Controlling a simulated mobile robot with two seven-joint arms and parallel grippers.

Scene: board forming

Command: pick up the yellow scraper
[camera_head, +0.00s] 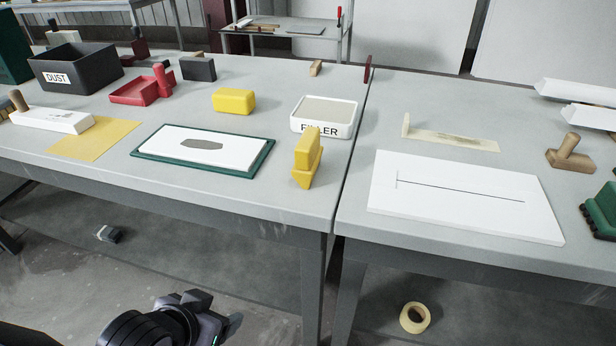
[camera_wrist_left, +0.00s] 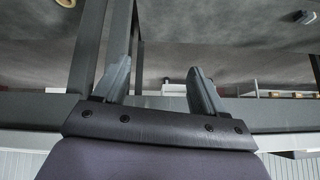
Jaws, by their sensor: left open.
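The yellow scraper (camera_head: 307,157) stands near the front right corner of the left table, just in front of the filler tub. It has an upright grip above a wider lower part. My left gripper (camera_head: 218,312) is low at the bottom of the head view, in front of the table and below its top, well apart from the scraper. In the left wrist view the two fingers (camera_wrist_left: 158,68) are spread with nothing between them. The scraper is not recognisable in that view. My right gripper is not in view.
The filler tub (camera_head: 324,130) is behind the scraper; a green-framed white board (camera_head: 171,158) lies left of it. A yellow block (camera_head: 234,100) sits farther back. The right table holds a white board (camera_head: 466,205). The left table's front edge (camera_head: 200,197) stands above my gripper.

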